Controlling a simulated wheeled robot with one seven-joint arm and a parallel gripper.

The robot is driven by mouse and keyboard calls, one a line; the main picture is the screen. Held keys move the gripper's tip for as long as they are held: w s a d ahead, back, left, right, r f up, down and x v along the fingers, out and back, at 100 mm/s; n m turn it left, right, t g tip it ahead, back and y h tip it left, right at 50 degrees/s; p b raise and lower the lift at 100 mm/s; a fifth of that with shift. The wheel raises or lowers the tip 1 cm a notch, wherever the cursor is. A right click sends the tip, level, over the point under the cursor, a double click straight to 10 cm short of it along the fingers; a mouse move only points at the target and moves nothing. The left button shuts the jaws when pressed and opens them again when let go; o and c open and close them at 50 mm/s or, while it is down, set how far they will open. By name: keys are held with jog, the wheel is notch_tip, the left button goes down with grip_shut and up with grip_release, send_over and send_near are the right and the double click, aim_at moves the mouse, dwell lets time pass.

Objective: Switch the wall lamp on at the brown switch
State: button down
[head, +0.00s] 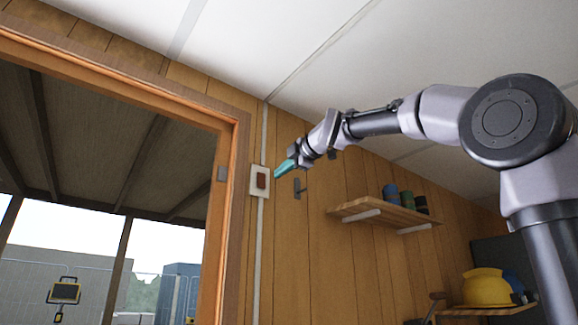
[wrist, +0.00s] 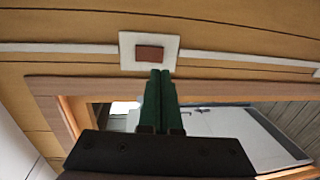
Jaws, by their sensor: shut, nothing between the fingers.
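The brown switch (head: 262,180) is a small brown rocker on a white plate, fixed to the wood-panelled wall just right of the door frame. In the wrist view the brown switch (wrist: 150,53) sits at the top centre, just beyond my fingertips. My gripper (head: 278,172) has green fingers pressed together and empty, pointing left at the plate. In the wrist view my gripper (wrist: 160,73) overlaps the plate's lower edge; I cannot tell whether it touches. The wall lamp is not identifiable in these views.
A wooden door frame (head: 232,190) stands left of the switch. A dark hook (head: 299,188) is on the wall to the right. A shelf (head: 385,212) with several cans is further right. A yellow helmet (head: 486,288) lies at the lower right.

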aim_at(262, 186)
jog(key=x, duration=0.7)
jog(key=shift+w+a, duration=0.1)
jog(key=shift+a, duration=0.05)
jog(key=shift+w+a+f, duration=0.1)
jog(key=shift+w, duration=0.1)
